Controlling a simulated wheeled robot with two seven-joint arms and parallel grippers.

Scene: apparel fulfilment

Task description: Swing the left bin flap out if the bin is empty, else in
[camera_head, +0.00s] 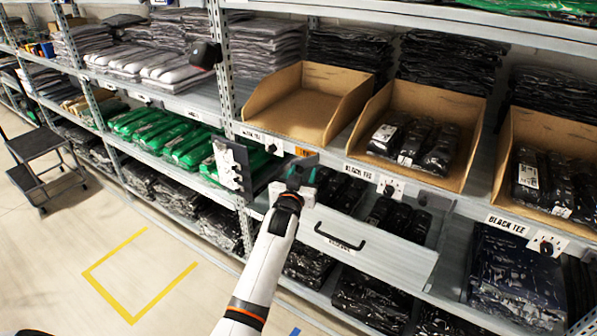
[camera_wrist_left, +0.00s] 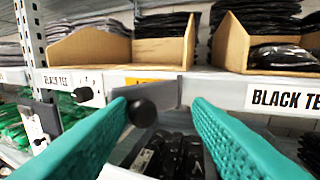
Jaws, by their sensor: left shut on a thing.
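The left bin (camera_head: 305,105) is a cardboard tray on the shelf; its visible floor is bare. Its grey flap (camera_head: 306,162) stands out from the shelf edge below the bin, in front of an orange label (camera_head: 303,151). In the left wrist view the flap (camera_wrist_left: 165,92) and a black knob (camera_wrist_left: 142,112) sit between the teal fingers. My left gripper (camera_head: 297,180) is shut on the flap at the shelf edge; the exact contact is hard to see. My right gripper is in neither view.
The middle bin (camera_head: 455,103) and right bin (camera_head: 572,134) hold black packages. A drawer front with a black handle (camera_head: 339,237) is below my gripper. A grey panel with knobs (camera_head: 232,166) hangs by the post. A step cart (camera_head: 45,160) stands at the far left.

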